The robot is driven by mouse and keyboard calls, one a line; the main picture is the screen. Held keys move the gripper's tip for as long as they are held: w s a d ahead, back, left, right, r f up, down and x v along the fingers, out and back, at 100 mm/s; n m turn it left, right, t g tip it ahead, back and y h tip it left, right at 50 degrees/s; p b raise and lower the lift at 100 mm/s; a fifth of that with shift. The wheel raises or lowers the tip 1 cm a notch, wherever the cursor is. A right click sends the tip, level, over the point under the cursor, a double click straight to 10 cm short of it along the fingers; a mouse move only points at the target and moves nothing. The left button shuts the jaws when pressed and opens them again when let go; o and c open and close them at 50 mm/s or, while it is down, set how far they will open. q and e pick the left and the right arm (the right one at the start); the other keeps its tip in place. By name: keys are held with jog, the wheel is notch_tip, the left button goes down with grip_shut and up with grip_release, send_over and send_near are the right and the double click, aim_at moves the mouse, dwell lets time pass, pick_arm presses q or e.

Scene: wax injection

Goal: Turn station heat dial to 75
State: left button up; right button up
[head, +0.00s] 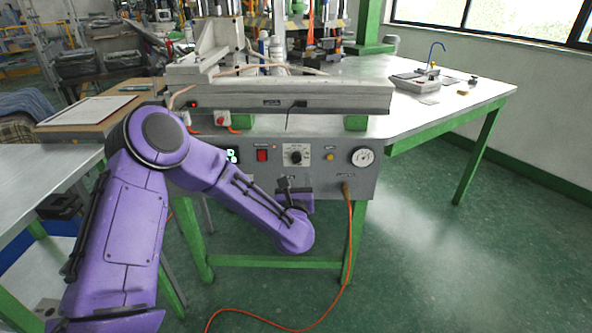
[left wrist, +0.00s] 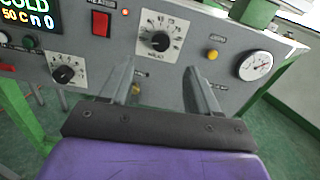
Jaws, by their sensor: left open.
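A black dial with a white pointer line sits on a white scale plate on the grey control panel; this upper dial (head: 296,156) also shows in the left wrist view (left wrist: 160,42). A second black dial (left wrist: 64,73) on a similar plate is lower left in the left wrist view. Which one is the heat dial is too small to read for certain. My left gripper (head: 285,182) is in front of the panel, just below the upper dial. In the left wrist view its fingers (left wrist: 162,82) are apart and empty, pointing at the panel below that dial. My right gripper is not in view.
A red switch (left wrist: 101,24), a lit display (left wrist: 22,20), a yellow button (left wrist: 212,54) and a round gauge (left wrist: 255,65) surround the dials. An orange cable (head: 350,220) hangs from the panel to the floor. The white table (head: 440,105) extends right.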

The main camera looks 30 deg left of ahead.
aim_at(296, 159)
pick_arm(q)
jog(key=x, duration=1)
jog(key=shift+d+p, duration=0.1)
jog(key=shift+p, duration=0.2)
jog(key=shift+c, duration=0.2)
jog(key=c, duration=1)
jog(key=shift+d, duration=0.15)
